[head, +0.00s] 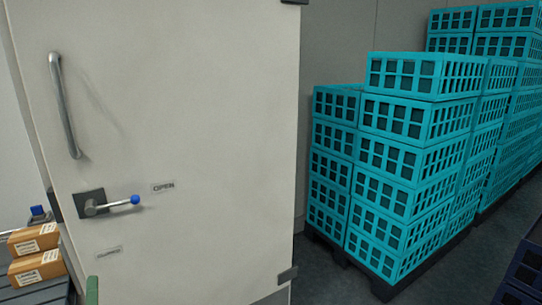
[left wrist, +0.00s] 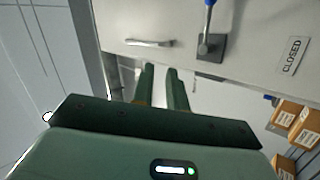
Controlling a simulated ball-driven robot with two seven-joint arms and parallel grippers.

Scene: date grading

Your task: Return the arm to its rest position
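My left gripper (left wrist: 161,88) shows in the left wrist view with its two green fingers apart and nothing between them. In the head view only a small green part of it (head: 92,291) shows at the bottom edge, low in front of the white door (head: 200,90). The gripper appears clear of the door's lever (head: 112,204), which has a blue knob and points right toward the OPEN label (head: 163,187). The lever also shows in the left wrist view (left wrist: 211,45), beside the CLOSED label (left wrist: 293,56). My right gripper is in neither view.
A long pull handle (head: 64,105) stands out from the door. Brown cartons (head: 36,267) lie on a dark rack at the lower left. Tall stacks of turquoise crates (head: 410,160) stand on dark pallets at the right.

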